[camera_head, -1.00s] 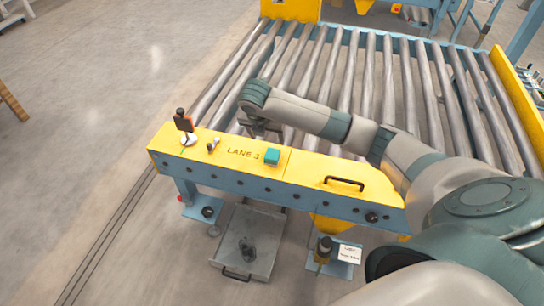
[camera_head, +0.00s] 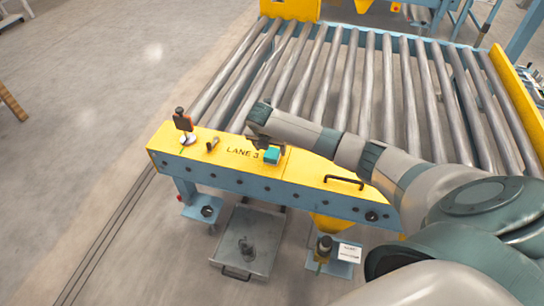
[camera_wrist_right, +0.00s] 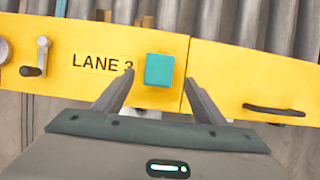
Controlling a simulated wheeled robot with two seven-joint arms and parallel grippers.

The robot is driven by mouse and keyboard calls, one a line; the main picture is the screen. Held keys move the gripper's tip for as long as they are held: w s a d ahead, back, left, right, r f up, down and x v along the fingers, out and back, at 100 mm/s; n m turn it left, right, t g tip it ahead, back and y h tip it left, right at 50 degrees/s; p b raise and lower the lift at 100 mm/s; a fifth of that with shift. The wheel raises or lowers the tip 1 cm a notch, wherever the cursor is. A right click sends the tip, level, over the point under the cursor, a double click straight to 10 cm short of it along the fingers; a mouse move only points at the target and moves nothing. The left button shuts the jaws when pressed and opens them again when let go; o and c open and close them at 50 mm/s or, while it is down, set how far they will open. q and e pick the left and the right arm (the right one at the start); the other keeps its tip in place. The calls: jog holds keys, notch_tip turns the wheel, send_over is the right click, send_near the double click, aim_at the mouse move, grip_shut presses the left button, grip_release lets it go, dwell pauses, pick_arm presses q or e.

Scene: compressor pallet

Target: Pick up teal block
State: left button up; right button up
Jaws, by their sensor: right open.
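The teal block (camera_head: 272,155) sits on the yellow top of the conveyor's end beam (camera_head: 310,170), just right of the "LANE 3" lettering. In the right wrist view the teal block (camera_wrist_right: 159,71) lies beyond and between the two fingertips, with yellow surface around it. My right gripper (camera_head: 264,146) is right at the block in the head view, its fingers partly hidden by the wrist. In the right wrist view the right gripper (camera_wrist_right: 153,90) is open, with nothing between its fingers. My left gripper is not in view.
A black handle (camera_head: 344,182) is to the right. Rollers (camera_head: 345,85) fill the space behind. A grey tray (camera_head: 262,225) lies below in front.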

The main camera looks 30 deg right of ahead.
aim_at(271, 154)
jog(key=shift+d+f, duration=0.1)
jog(key=shift+f, duration=0.1)
jog(key=shift+x, duration=2.6)
jog(key=shift+w, duration=0.1)
jog(key=c, duration=1.2)
